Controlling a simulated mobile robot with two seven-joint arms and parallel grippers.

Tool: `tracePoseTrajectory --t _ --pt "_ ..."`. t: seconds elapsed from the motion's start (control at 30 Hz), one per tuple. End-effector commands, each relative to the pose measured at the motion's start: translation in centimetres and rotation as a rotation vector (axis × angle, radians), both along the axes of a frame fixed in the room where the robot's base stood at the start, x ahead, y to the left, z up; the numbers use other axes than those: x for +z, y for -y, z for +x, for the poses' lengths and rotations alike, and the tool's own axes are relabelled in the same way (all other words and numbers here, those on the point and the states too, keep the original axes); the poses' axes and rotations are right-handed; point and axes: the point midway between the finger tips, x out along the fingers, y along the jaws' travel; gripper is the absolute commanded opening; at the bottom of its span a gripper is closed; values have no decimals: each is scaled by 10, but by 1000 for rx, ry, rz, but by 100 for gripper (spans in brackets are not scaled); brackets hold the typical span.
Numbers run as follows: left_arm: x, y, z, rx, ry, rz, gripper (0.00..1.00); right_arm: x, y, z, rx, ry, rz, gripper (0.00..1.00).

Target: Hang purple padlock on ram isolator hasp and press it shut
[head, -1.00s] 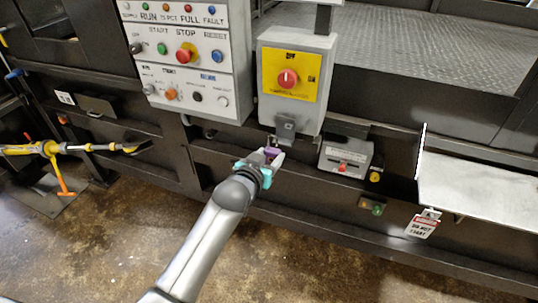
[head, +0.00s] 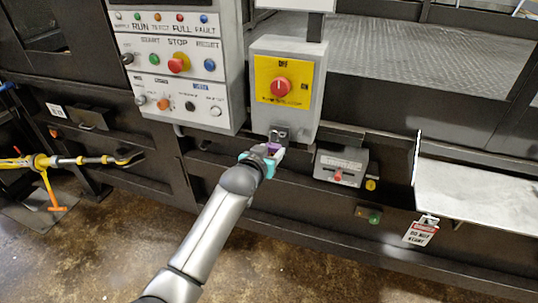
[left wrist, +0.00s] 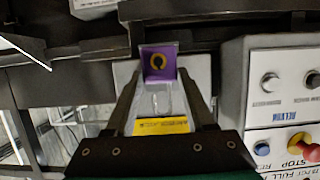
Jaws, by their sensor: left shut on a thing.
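The purple padlock (head: 271,149) is gripped at the tip of my left gripper (head: 267,158). In the left wrist view the padlock (left wrist: 158,64) shows its purple face with a dark and yellow keyway, between the two fingers of my left gripper (left wrist: 159,72). The ram isolator (head: 287,88) is a grey box with a yellow plate and a red knob. Its grey hasp (head: 279,134) hangs at the box's lower edge, just above the padlock. I cannot tell whether the shackle passes through the hasp. My right gripper is out of view.
The control panel (head: 180,65) with buttons is left of the isolator. A small grey box (head: 341,165) with a red button is to its right. A white tag (head: 421,232) hangs below a light metal plate (head: 478,196). A yellow tool (head: 50,162) is at far left.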

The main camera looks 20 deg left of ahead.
Motion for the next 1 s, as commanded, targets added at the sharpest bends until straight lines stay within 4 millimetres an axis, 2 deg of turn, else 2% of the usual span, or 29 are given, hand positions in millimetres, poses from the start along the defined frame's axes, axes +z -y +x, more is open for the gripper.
tracePoseTrajectory --t 1.0 --pt "1 0 0 0 3 0 10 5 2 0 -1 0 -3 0"
